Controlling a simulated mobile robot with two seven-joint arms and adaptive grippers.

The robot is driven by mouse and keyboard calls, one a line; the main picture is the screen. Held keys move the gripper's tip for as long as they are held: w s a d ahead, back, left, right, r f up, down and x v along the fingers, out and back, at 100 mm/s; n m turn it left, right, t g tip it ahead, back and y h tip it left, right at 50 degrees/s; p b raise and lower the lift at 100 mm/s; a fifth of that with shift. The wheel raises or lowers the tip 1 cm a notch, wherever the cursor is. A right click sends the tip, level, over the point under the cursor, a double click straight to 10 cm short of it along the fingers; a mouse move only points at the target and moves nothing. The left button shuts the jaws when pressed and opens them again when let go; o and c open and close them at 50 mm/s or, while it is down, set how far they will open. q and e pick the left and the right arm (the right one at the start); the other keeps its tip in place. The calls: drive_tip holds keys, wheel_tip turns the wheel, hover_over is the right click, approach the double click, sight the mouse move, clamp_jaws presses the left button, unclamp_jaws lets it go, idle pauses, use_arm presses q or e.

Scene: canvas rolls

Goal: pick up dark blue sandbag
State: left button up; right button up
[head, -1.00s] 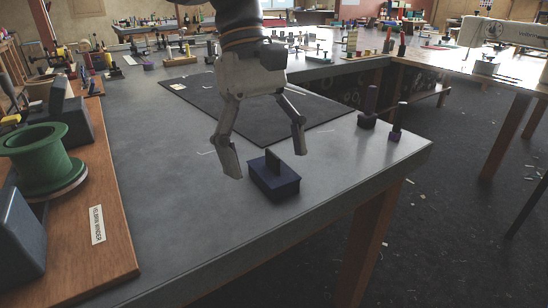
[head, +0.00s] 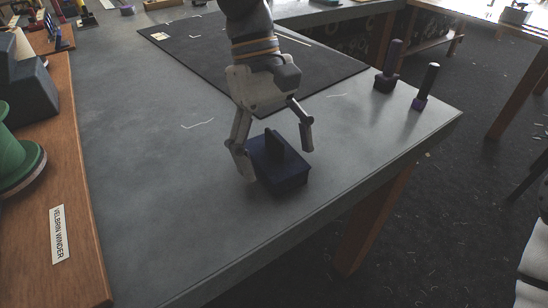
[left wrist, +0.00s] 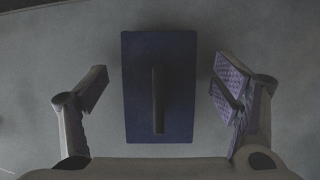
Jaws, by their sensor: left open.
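The dark blue sandbag (head: 292,178) is a box-like block with a dark upright handle on top, lying on the grey table near its front edge. In the left wrist view the sandbag (left wrist: 134,110) fills the middle, its handle running lengthwise. My left gripper (head: 277,160) is open, its fingers on either side of the sandbag in the head view. In the left wrist view the open fingers (left wrist: 160,95) stand apart from the block, with gaps on both sides. Nothing is held. My right gripper is in no view.
A wooden board (head: 85,255) with a label and a green spool (head: 18,158) lies along the left. A dark mat (head: 215,55) lies behind the gripper. Two dark upright-handled pieces (head: 386,72) (head: 424,90) stand near the right edge. The table left of the sandbag is clear.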

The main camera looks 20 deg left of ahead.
use_arm(q)
drive_tip(key=shift+s+d+f, duration=0.15)
drive_tip(key=shift+d+f, duration=0.05)
drive_tip(key=shift+f, duration=0.45)
drive_tip(key=shift+r, duration=0.1)
drive_tip(key=c, duration=1.2)
drive_tip(key=shift+c, duration=0.2)
